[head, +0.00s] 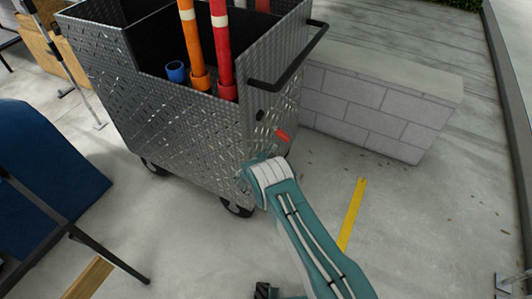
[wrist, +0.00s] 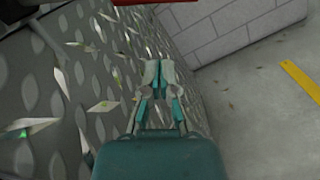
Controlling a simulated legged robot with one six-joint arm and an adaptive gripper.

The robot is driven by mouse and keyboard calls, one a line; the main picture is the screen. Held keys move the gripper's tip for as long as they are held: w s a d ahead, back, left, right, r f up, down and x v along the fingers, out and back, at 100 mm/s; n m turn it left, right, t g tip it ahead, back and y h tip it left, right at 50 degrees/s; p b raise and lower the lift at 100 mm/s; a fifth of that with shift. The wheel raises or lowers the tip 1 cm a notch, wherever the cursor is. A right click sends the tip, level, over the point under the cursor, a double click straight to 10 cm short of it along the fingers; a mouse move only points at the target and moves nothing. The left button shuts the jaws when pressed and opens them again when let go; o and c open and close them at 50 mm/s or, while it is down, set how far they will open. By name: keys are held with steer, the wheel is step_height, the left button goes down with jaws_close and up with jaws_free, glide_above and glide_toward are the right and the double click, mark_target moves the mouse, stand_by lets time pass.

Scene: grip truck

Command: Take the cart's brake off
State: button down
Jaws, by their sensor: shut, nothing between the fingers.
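The cart (head: 150,100) is a metal diamond-plate box on casters, standing at the upper left of the head view. Its wall (wrist: 60,100) fills the left of the wrist view. A small red handle (head: 283,135), perhaps the brake lever, sticks out from the cart's end face below the black push bar (head: 290,70). A red edge (wrist: 150,2) shows at the top of the wrist view, mostly cut off. My gripper (wrist: 158,68) is shut and empty, close beside the cart wall and below that red edge.
A low block wall (head: 375,115) stands right of the cart's end. Orange and red posts (head: 222,45) rise from the cart. A blue panel (head: 40,165) stands at left. A yellow strip (head: 352,213) marks clear concrete floor at right.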

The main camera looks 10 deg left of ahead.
mark_target(275, 129)
steer(key=shift+d+r, duration=0.5)
steer(key=shift+r, duration=0.3)
steer(key=shift+d+r, duration=0.45)
steer(key=shift+r, duration=0.3)
steer(key=shift+r, duration=0.1)
steer(key=shift+s+d+r+n, duration=0.1)
steer(key=shift+d+r+n, duration=0.1)
steer(key=shift+n, duration=0.2)
